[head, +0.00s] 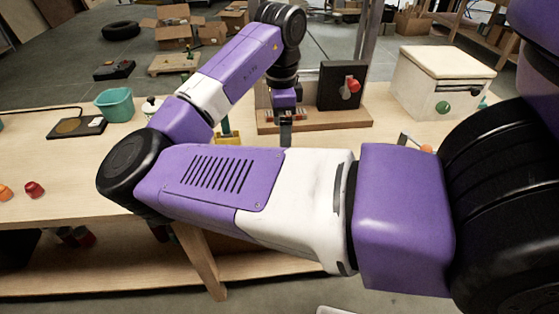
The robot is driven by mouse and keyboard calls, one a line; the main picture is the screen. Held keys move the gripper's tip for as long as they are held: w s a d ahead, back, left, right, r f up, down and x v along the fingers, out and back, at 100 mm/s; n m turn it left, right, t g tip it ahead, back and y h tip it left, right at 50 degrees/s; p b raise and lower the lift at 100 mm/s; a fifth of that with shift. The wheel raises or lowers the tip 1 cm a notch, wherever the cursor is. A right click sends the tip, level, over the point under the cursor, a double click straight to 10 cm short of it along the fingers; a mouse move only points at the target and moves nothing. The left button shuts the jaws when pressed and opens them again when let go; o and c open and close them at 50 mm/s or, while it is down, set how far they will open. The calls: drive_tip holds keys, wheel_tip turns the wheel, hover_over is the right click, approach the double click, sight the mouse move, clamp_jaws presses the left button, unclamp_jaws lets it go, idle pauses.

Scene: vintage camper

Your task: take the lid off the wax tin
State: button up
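I cannot clearly pick out a wax tin or its lid in the head view; my arm covers much of the middle of the bench. My gripper (286,132) points down at the back of the bench, in front of a wooden board with a black panel. Only a dark, narrow part of its fingers shows, and its lower end is hidden behind my own arm. I cannot see whether it is open or shut, or whether it touches anything.
The wooden bench (384,136) bears a black panel with a red knob (338,86), a white box with a green knob (440,80), a teal bucket (115,105) and a black plate with a yellowish disc (76,127). A small red object (34,189) lies at left.

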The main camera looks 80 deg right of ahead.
drive_tip(key=shift+w+a+f, duration=0.1)
drive_tip(key=shift+a+f, duration=0.05)
drive_tip(key=shift+f, duration=0.1)
drive_tip(key=shift+a+f, duration=0.1)
drive_tip(key=shift+f, duration=3.5)
drive_tip(key=c, duration=1.4)
drive_tip(key=shift+r, duration=0.1)
